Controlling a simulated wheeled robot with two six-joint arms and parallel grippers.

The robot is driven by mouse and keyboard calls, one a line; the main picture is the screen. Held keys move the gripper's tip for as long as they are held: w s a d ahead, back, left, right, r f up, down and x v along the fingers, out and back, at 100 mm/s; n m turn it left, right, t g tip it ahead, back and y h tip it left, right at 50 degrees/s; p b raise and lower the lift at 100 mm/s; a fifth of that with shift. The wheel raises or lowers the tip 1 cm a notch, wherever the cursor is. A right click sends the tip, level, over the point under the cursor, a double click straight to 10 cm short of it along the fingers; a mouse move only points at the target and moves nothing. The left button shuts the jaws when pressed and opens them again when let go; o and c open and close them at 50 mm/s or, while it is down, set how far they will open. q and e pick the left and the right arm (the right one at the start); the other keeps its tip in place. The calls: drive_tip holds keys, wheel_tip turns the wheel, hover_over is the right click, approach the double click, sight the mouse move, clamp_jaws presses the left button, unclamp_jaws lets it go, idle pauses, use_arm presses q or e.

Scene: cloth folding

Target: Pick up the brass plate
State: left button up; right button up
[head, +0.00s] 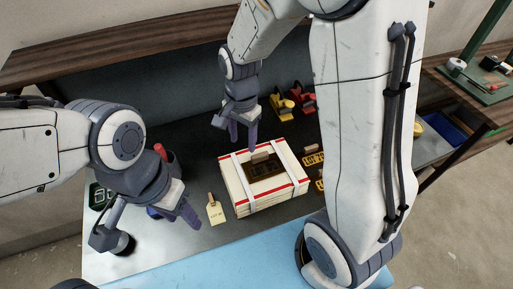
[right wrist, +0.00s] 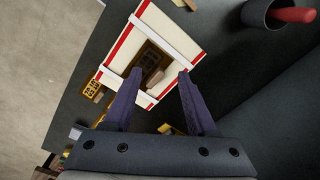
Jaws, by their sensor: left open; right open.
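A dark brown-brass plate (head: 265,169) with cut-out marks and a small wooden grip lies on top of a white, red-edged strapped box (head: 243,197). In the right wrist view the plate (right wrist: 147,60) shows on the box between the fingers, with its grip towards them. My right gripper (head: 244,146) is open and empty, pointing down above the plate's far edge, apparently not touching it. Yellow brass plates (head: 314,158) with cut-out marks lie right of the box, one partly hidden behind my right arm. My left gripper (head: 178,212) is open and empty, left of the box.
Yellow and red tools (head: 284,104) stand behind the box. A blue mat (head: 205,262) covers the front.

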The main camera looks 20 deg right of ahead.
drive_tip(key=w+d+f+m, duration=0.4)
drive_tip(key=d+f+m, duration=0.1)
drive_tip(key=d+m, duration=0.15)
drive_tip(key=p, duration=0.1)
hover_over(260, 154)
wheel_tip(260, 154, down, 4)
drive_tip(key=shift+s+d+f, duration=0.1)
drive_tip(key=shift+d, duration=0.05)
wheel_tip(260, 154, down, 5)
drive_tip(key=shift+p, duration=1.1)
drive_tip(key=shift+f, duration=0.5)
clamp_jaws()
